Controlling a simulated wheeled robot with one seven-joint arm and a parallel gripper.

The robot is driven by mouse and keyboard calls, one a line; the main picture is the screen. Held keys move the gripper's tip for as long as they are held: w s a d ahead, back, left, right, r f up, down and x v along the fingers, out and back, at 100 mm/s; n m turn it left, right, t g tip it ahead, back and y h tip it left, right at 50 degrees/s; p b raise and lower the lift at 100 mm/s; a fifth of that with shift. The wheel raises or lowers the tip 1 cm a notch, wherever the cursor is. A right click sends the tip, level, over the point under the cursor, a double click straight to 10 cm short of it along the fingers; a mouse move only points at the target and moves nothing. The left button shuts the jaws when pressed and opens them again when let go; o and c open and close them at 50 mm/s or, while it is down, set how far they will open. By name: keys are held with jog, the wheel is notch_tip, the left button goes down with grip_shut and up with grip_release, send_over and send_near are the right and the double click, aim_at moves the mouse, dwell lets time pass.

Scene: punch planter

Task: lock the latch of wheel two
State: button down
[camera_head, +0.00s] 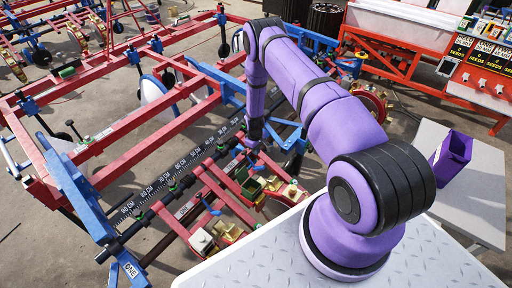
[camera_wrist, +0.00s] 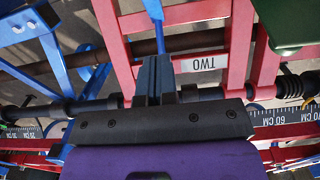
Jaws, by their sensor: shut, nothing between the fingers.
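In the wrist view, the red frame of wheel two carries a white label reading TWO (camera_wrist: 198,64). A blue latch lever (camera_wrist: 155,12) runs down from the top edge to just beyond my fingertips. My gripper (camera_wrist: 157,62) is shut and empty, its dark fingers together in line with the lever's lower end. I cannot tell whether they touch it. In the head view, my gripper (camera_head: 252,143) points down at the toolbar beside the red row units. The wheel two latch is hard to make out there behind my arm.
A black bar with a centimetre scale (camera_head: 160,180) runs under the gripper. A second blue lever (camera_head: 209,207) stands on the nearer unit. A green hopper (camera_wrist: 287,22) is close on the right. A purple bin (camera_head: 452,157) stands on the grey table (camera_head: 470,195).

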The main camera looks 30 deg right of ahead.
send_over(261, 167)
jog(key=w+a, duration=0.1)
jog(key=w, duration=0.2)
notch_tip(261, 167, down, 5)
jog(key=shift+s+a+r, duration=0.1)
jog(key=shift+s+a, duration=0.05)
jog(key=shift+s+d+f, duration=0.2)
jog(key=shift+s+f, duration=0.3)
jog(key=shift+f, duration=0.1)
jog(key=shift+s+d+f, duration=0.2)
jog(key=shift+s+f, duration=0.3)
jog(key=shift+f, duration=0.1)
jog(key=shift+s+d+f, duration=0.1)
jog(key=shift+s+f, duration=0.2)
